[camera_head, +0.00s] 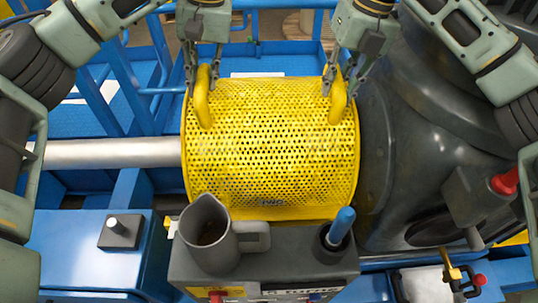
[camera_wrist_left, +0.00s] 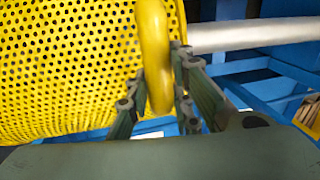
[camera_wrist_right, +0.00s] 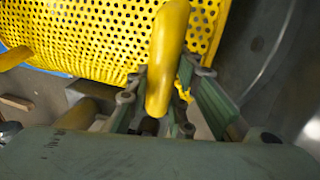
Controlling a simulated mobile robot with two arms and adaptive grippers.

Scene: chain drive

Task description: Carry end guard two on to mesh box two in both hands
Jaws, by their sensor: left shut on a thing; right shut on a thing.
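A yellow perforated guard, which I take for end guard two (camera_head: 270,140), is a curved mesh cover with two raised handles. It is central in the head view, at the end of a silver shaft. My left gripper (camera_head: 203,76) is shut on its left handle, also seen in the left wrist view (camera_wrist_left: 153,60). My right gripper (camera_head: 340,80) is shut on its right handle, also seen in the right wrist view (camera_wrist_right: 166,60). I cannot tell mesh box two apart from it. Whatever lies beneath the guard is hidden, and I cannot tell whether it rests on anything.
The silver shaft (camera_head: 110,153) runs in from the left over a blue frame (camera_head: 90,240). A large dark housing (camera_head: 420,160) stands close on the right. In front, a grey ledge (camera_head: 290,270) holds a grey jug (camera_head: 208,235) and a blue-handled tool (camera_head: 340,225) in a cup.

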